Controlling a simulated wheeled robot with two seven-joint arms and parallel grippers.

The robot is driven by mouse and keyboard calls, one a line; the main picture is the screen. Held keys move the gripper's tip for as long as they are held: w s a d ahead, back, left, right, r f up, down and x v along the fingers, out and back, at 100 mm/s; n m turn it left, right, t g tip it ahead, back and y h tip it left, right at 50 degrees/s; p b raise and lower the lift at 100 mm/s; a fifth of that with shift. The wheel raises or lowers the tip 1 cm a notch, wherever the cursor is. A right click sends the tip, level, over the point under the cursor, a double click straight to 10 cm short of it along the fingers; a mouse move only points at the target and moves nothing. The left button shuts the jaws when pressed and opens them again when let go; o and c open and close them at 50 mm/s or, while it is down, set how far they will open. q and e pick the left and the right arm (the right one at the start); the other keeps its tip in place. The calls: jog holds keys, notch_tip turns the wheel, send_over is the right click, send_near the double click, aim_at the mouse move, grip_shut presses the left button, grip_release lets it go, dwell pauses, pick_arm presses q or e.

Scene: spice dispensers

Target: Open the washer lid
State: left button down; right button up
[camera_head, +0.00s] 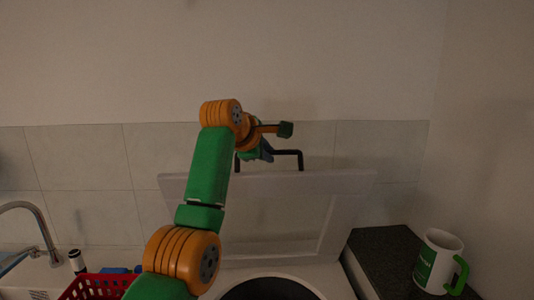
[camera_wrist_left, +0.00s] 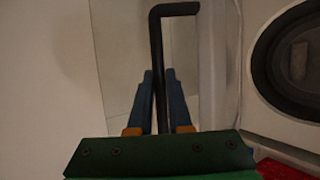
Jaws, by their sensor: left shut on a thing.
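The washer lid (camera_head: 320,190) is a pale panel standing raised behind the washer's round dark opening (camera_head: 270,290) in the head view. A black bar handle (camera_head: 288,152) sits along its top edge. My left gripper (camera_head: 264,150) is at the handle, its arm reaching up from the bottom left. In the left wrist view, the blue fingers of the left gripper (camera_wrist_left: 160,95) are shut on the black handle (camera_wrist_left: 157,45), which runs between them. The drum opening (camera_wrist_left: 298,58) shows at the right there. My right gripper is not in view.
A dark counter (camera_head: 385,250) at the right holds a white and green mug (camera_head: 437,262). A red basket (camera_head: 95,286) and a faucet (camera_head: 35,220) are at the lower left. A tiled wall (camera_head: 85,160) stands close behind the lid.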

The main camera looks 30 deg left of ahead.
pick_arm(q)
jog(key=c, duration=1.1)
grip_release()
jog(key=shift+f, duration=0.1)
jog(key=shift+w+a, duration=0.1)
jog(key=shift+w, duration=0.1)
jog(key=b+v, duration=0.2)
jog(key=shift+s, duration=0.4)
jog(key=b+v, duration=0.1)
jog(key=v, duration=0.3)
jog(key=shift+r, duration=0.25)
jog(key=shift+f, duration=0.1)
